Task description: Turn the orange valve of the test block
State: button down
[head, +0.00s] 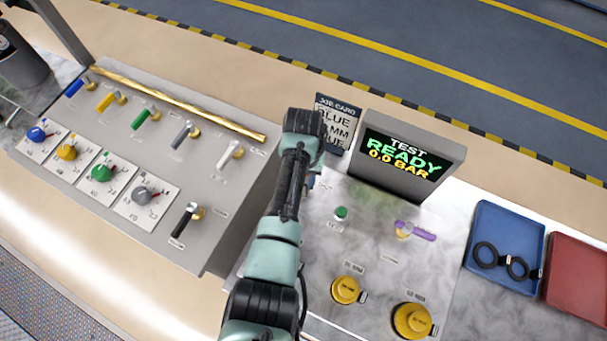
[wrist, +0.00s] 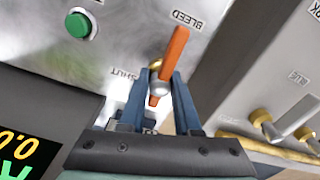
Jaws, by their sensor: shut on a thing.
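In the wrist view the orange valve (wrist: 174,48) has a long orange lever on a silver hub with brass behind it. Its long end slants up and slightly right, towards the BLEED label; a SHUT label lies to the left, partly hidden. My gripper (wrist: 160,78) has its blue fingers on either side of the valve at the hub and is shut on it. In the head view the valve is hidden behind my arm. The test block (head: 322,262) is the pale panel right of my arm, with a green button (head: 341,213) and a purple lever (head: 422,232).
The test display (head: 405,158) reads READY, 0.0 BAR. A job card (head: 335,118) stands beside it, partly hidden. The grey manifold (head: 225,235) with several coloured levers lies left. Yellow caps (head: 346,289) sit at the front; a blue tray (head: 500,222) and red tray (head: 580,270) lie right.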

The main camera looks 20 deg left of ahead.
dwell(0.3)
jog(key=c, duration=0.6)
grip_release()
notch_tip(320, 180, up, 13)
jog(key=shift+r+b, duration=0.1)
jog(key=shift+b, duration=0.7)
